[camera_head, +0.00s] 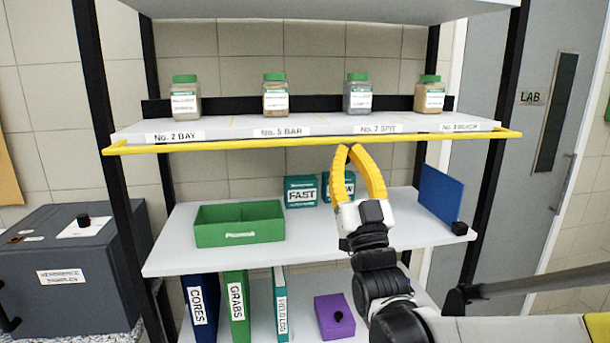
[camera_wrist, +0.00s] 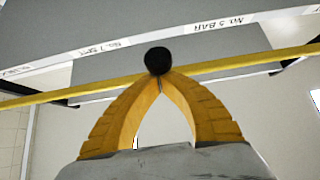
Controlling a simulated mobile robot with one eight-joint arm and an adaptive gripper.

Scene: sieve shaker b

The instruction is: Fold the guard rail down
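The guard rail (camera_head: 235,145) is a yellow bar running across the front of the upper shelf, level with the shelf edge. It also crosses the wrist view (camera_wrist: 230,64), where a round black knob (camera_wrist: 158,60) shows at its middle. My gripper (camera_head: 348,149) has yellow fingers and reaches up to the rail from below. In the wrist view its fingertips (camera_wrist: 160,78) meet just under the black knob, at the rail. The fingers are bowed with a gap between them lower down, and their tips are together. I cannot tell whether the tips pinch the rail or only touch it.
Several green-lidded jars (camera_head: 275,95) stand on the upper shelf (camera_head: 225,127) behind the rail. The middle shelf (camera_head: 180,262) holds a green bin (camera_head: 240,235), teal boxes (camera_head: 301,191) and a blue panel (camera_head: 440,194). Binders and a purple box (camera_head: 335,316) are below. A grey case (camera_head: 60,270) stands left.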

